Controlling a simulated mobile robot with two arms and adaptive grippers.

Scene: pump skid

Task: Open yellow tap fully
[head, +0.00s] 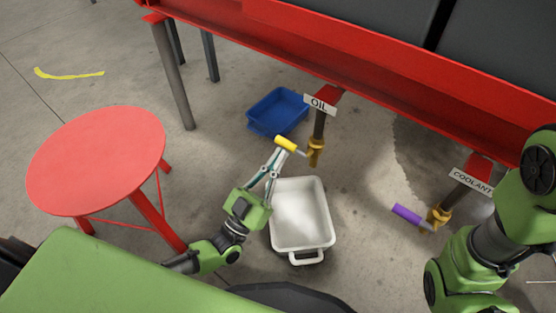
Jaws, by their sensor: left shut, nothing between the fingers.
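The yellow tap has a yellow handle (286,143) that points to the left from a brass valve body (316,150). The valve hangs on a dark pipe under the "OIL" label (320,104). My left gripper (276,157) is shut and empty, with its fingertips at or very close to the yellow handle from below. I cannot tell whether they touch it. My right arm comes in at the right edge, and its gripper is not in view.
A white tub (330,228) stands on the floor below the tap, a blue crate (284,98) behind. A purple-handled tap (407,214) hangs by the "COOLANT" label (472,182) at right. A red stool (95,160) stands left; the red skid frame (400,60) runs above.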

